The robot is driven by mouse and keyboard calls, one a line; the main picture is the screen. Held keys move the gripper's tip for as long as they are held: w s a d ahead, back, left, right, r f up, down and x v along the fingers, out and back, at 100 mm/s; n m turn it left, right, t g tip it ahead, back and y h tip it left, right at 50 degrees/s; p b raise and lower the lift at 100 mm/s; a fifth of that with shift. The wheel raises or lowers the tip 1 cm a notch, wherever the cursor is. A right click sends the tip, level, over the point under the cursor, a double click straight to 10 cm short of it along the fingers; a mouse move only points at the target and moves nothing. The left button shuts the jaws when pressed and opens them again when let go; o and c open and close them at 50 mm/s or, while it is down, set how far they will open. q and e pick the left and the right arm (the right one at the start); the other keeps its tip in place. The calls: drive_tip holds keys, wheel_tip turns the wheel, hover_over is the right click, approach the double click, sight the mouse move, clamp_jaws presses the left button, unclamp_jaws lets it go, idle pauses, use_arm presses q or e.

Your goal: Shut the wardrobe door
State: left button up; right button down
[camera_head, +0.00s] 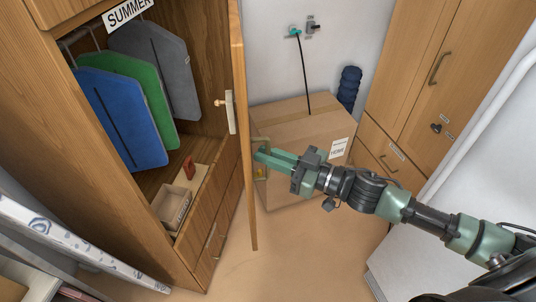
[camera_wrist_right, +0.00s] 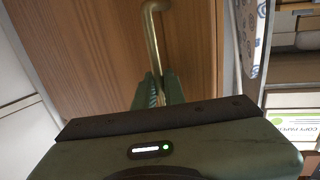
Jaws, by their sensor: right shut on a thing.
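The wooden wardrobe (camera_head: 170,270) stands on the left with its door (camera_head: 240,60) swung open, seen nearly edge-on. The door also fills much of the right wrist view (camera_wrist_right: 90,60). A pale lock fitting (camera_head: 230,110) is on the door's inner side. My right gripper (camera_head: 264,156) reaches in from the right to the door's outer side. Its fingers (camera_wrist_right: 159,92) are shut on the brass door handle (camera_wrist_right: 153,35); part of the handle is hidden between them. My left gripper is not in view.
Inside the wardrobe hang blue, green and grey garments (camera_head: 122,115) above an open box (camera_head: 171,206). A cardboard box (camera_head: 290,115) stands behind the door and my right gripper. Another wooden cabinet (camera_head: 410,70) is at the right. Floor (camera_head: 290,260) in front is clear.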

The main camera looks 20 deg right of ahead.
idle(0.3)
drive_tip(key=w+a, duration=0.3)
drive_tip(key=a, duration=1)
drive_tip(key=w+a+m+t+h, duration=0.1)
drive_tip(key=w+a, duration=0.3)
drive_tip(key=a, duration=0.8)
drive_tip(key=shift+w+a+h+b, duration=0.3)
drive_tip(key=shift+a, duration=0.1)
